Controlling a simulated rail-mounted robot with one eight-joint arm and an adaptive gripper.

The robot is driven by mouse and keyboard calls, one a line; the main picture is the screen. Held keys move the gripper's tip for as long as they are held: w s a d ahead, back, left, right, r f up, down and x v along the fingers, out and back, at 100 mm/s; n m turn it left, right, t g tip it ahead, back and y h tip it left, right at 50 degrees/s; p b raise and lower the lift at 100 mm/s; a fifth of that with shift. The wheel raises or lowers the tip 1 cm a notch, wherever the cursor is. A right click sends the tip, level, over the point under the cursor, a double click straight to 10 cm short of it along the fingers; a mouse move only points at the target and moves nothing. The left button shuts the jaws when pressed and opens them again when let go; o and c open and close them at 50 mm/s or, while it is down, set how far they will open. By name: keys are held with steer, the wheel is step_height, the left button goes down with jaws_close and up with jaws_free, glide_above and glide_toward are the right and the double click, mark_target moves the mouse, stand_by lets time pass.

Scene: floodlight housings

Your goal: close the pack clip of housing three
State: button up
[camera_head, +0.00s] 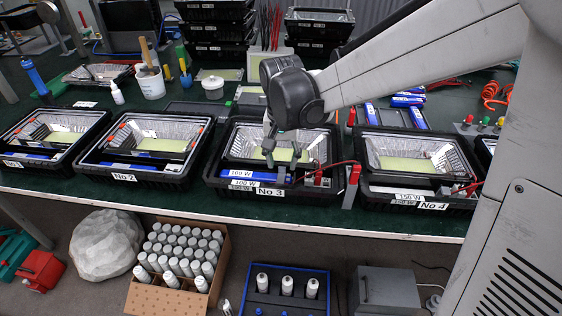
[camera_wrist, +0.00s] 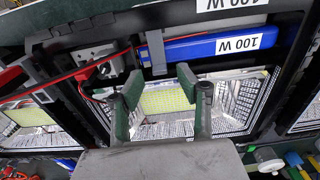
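Housing three (camera_head: 212,168), a black frame labelled No 3 with a reflector and a pale yellow panel, stands on the bench. Its blue pack (camera_head: 228,174), marked 100 W, lies along the front; it also shows in the wrist view (camera_wrist: 190,50). A grey clip (camera_wrist: 157,52) crosses the left end of the pack in the wrist view; I cannot tell if it is latched. It seems to show in the head view (camera_head: 281,174) below the fingers. My gripper (camera_wrist: 158,84) is open and empty, its green-padded fingers over the housing, apart from the clip. It also shows in the head view (camera_head: 282,156).
A red cable (camera_wrist: 100,65) runs beside the clip to a grey connector. Housing No 2 (camera_head: 85,165) stands left and housing No 4 (camera_head: 375,190) right. A grey and red tool-like part (camera_head: 351,185) stands between No 3 and No 4.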

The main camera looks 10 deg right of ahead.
mark_target(282, 174)
step_height(282, 174, up, 10)
steer(key=shift+s, duration=0.2)
stand_by(0.3)
steer(key=s+d+r+n+t+p, duration=0.1)
steer(key=s+d+t, duration=0.2)
steer(key=s+d, duration=0.3)
steer(key=s+d+n+t+p, duration=0.1)
steer(key=s+d+t, duration=0.2)
steer(key=s, duration=0.9)
steer(key=d, duration=0.3)
steer(key=shift+s+d+r+n+t, duration=0.25)
steer(key=shift+s+r+n+t, duration=0.05)
steer(key=shift+r+n+t, duration=0.1)
